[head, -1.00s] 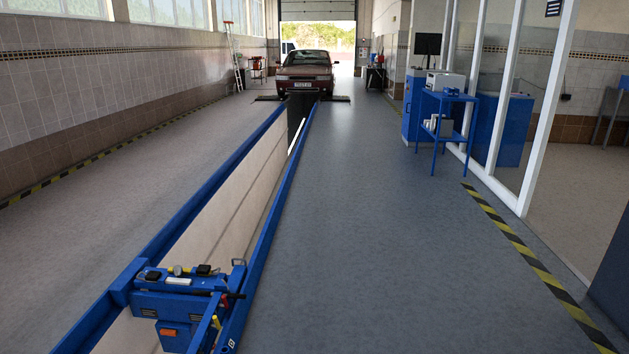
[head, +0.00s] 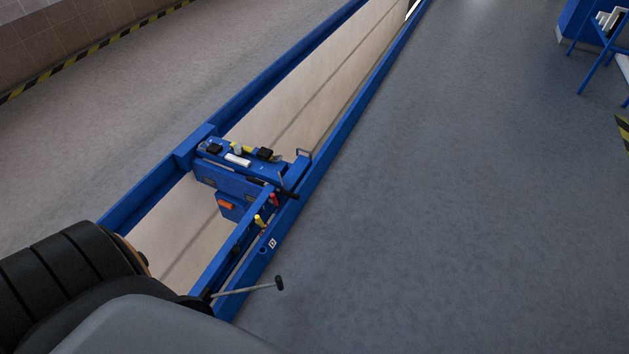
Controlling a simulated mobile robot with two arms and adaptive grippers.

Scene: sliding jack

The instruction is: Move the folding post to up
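The blue sliding jack (head: 228,183) spans the pit between two blue rails. Its top carries black pads, a white block and a yellow part. A blue arm (head: 222,262) runs from it toward me, with yellow and red handles (head: 259,221) beside it. A thin grey lever (head: 245,291) with a black knob sticks out to the right at the near end. I cannot tell which part is the folding post or whether it is up or down. Neither of my grippers shows. A black ribbed part and a grey rounded part of my own body cover the lower left.
The open pit (head: 290,120) runs away to the upper right between the left rail (head: 270,72) and the right rail (head: 365,105). The grey floor (head: 460,220) to the right is clear. A blue stand (head: 590,65) is at the upper right.

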